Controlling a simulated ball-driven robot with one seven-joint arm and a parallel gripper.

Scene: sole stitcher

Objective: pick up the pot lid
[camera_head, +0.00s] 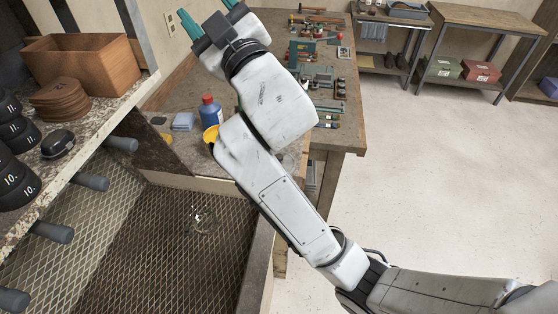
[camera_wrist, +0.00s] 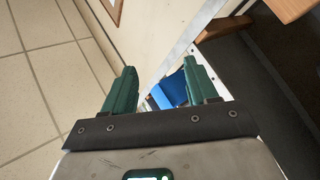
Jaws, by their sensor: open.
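A small, clear, round glass-like piece (camera_head: 202,221) lies on the mesh floor of the bin below the bench; it may be the pot lid, but it is too small and see-through to be sure. My gripper (camera_head: 210,14) is raised at the top of the head view, far above and beyond that piece. In the wrist view my gripper (camera_wrist: 159,86) has its two green fingers apart with nothing held between them. The wrist view does not show the clear piece. My arm hides part of the bench, including much of a yellow container (camera_head: 211,136).
A bottle with a red cap (camera_head: 210,112) stands on the workbench (camera_head: 345,125) among several tools. A granite shelf at left holds a wooden box (camera_head: 85,62), brown discs (camera_head: 60,98) and black weights (camera_head: 18,182). Grey pegs stick out below it. Open floor lies at right.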

